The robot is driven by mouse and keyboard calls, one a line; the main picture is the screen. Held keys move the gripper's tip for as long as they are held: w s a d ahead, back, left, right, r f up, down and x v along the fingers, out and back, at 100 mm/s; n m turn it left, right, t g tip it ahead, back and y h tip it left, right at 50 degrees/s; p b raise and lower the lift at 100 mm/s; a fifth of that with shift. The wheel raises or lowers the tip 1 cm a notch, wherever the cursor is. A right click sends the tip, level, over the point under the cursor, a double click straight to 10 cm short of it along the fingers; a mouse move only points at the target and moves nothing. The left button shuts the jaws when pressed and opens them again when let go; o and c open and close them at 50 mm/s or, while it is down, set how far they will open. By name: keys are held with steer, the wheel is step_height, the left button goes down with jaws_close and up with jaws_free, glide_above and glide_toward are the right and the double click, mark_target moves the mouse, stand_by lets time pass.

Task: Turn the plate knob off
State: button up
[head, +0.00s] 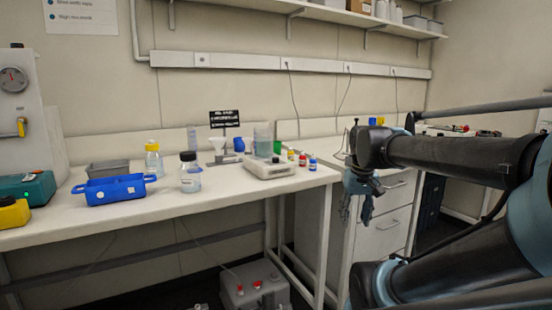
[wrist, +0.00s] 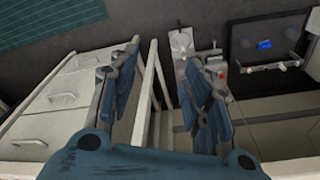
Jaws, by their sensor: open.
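A white hot plate (head: 270,168) sits on the bench near its front right end, with a glass beaker (head: 263,138) on top. Its knob is too small to make out in the head view. My gripper (head: 357,214) hangs pointing down to the right of the bench end, in front of the white drawers and apart from the plate. In the wrist view my gripper (wrist: 165,85) shows two fingers spread wide with nothing between them. I cannot identify the plate or its knob in the wrist view.
Small coloured-cap bottles (head: 302,160) stand beside the plate. A clear bottle (head: 190,172) and a blue tray (head: 115,189) stand further left on the bench (head: 230,197). White drawers (head: 385,221) stand right of the bench. A grey box (head: 255,286) is on the floor.

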steer(key=w+a+r+n, duration=0.1)
steer(key=w+a+r, duration=0.4)
steer(key=w+r, duration=0.45)
step_height(320, 180, up, 19)
steer(key=n+g, duration=0.2)
steer(key=n, duration=0.2)
glide_above(276, 160)
steer(key=w, duration=0.2)
steer(key=f, duration=1.7)
steer(key=shift+s+a+f, duration=0.1)
steer(key=shift+s+f, duration=0.05)
steer(key=shift+s, duration=0.1)
jaws_close()
